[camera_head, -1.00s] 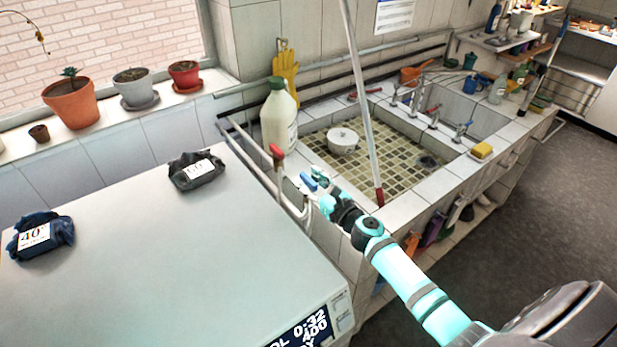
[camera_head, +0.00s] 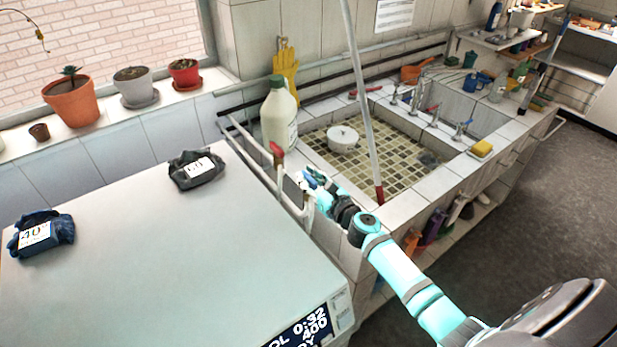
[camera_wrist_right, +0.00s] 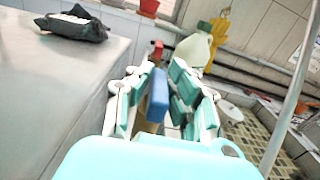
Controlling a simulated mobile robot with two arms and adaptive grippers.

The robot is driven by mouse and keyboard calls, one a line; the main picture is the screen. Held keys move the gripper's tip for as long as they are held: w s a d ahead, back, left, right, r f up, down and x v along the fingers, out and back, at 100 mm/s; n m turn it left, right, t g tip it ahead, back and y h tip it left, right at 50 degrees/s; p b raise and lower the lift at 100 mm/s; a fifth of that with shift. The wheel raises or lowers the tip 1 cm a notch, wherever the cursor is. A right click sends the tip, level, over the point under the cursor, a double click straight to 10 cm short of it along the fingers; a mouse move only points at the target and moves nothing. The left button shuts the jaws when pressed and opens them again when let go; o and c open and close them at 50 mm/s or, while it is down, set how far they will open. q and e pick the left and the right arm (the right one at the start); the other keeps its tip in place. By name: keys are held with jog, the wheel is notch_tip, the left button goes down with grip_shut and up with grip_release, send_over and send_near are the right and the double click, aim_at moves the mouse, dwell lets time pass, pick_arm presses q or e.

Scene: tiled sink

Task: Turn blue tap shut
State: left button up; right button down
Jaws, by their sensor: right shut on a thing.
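The blue tap (camera_head: 311,179) is on the white pipe beside the grey-topped machine, mostly covered by my gripper in the head view. In the right wrist view its blue handle (camera_wrist_right: 157,95) stands between the finger pads. My right gripper (camera_head: 314,183) is shut on this handle, and its fingers also show in the right wrist view (camera_wrist_right: 163,92). The tap's body and outlet are largely hidden. A red tap (camera_head: 276,149) is just behind and to the left, and it also shows in the right wrist view (camera_wrist_right: 157,48). My left gripper is not in view.
The machine top (camera_head: 150,240) carries two dark wrapped bundles. A large white bottle (camera_head: 279,118) stands behind the taps.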

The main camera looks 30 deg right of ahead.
jog(key=shift+m+h, duration=0.3)
jog(key=shift+h, duration=0.2)
jog(key=shift+a+m+h, duration=0.1)
jog(key=shift+m+h, duration=0.5)
jog(key=shift+h, duration=0.3)
jog(key=m+h, duration=0.1)
jog(key=h, duration=0.1)
jog(key=shift+f+m+h, duration=0.15)
jog(key=shift+m+h, duration=0.15)
jog(key=m+h+b, duration=0.1)
jog(key=m+h, duration=0.1)
jog(key=h, duration=0.1)
jog(key=shift+g+b, duration=0.3)
jog(key=shift+g, duration=0.1)
jog(key=shift+m+g+h+b, duration=0.6)
jog(key=shift+m+h+b, duration=0.35)
jog(key=shift+h, duration=0.35)
jog(key=c, duration=1.3)
grip_release()
